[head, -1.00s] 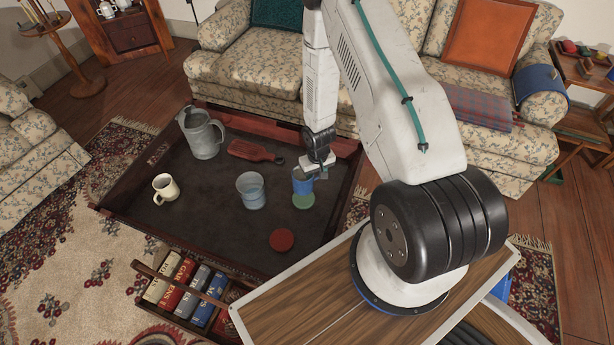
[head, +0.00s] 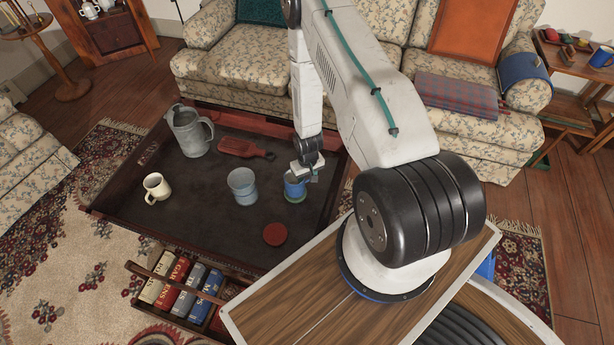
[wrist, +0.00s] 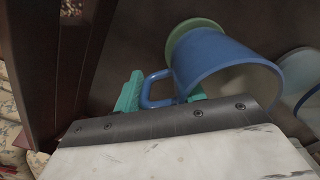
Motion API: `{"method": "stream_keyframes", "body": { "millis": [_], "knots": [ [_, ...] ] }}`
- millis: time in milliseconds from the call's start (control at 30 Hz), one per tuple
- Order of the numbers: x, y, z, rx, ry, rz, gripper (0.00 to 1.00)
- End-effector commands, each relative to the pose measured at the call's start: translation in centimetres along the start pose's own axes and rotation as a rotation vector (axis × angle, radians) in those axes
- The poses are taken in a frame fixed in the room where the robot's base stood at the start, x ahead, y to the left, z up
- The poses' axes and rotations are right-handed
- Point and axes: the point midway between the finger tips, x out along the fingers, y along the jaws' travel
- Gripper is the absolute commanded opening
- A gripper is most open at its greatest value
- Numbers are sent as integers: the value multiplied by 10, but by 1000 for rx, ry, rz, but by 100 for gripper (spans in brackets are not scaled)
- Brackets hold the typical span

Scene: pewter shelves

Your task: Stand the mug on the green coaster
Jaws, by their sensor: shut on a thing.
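The blue mug (head: 295,187) is upright, directly over the green coaster (head: 294,198), whose rim shows around the mug's base. I cannot tell whether the base touches it. In the wrist view the mug (wrist: 222,72) shows its open rim and its handle, with an edge of the coaster (wrist: 186,33) beyond its base. My gripper (head: 307,173) is shut on the mug at its handle side. In the wrist view the teal fingers of my gripper (wrist: 163,92) are on either side of the handle; part of one finger is hidden by the mug.
On the dark tray table (head: 200,233) stand a grey-blue cup (head: 243,187) just left of the mug, a cream mug (head: 156,188), a metal pitcher (head: 188,132), a red paddle board (head: 242,148) and a red coaster (head: 276,235). A raised rim edges the table.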

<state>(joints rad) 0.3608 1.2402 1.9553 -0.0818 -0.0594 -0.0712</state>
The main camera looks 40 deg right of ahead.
Motion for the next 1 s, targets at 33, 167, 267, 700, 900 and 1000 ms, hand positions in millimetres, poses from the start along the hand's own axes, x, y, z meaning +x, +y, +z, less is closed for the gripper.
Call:
{"method": "stream_keyframes", "body": {
  "millis": [33,167,267,700,900,1000],
  "knots": [
    [0,0,0,0,0,0,6],
    [0,0,0,0,0,0,6],
    [0,0,0,0,0,0,6],
    [2,0,0,0,0,0,6],
    [5,0,0,0,-1,0,6],
    [6,0,0,0,-1,0,6]
  ]
}}
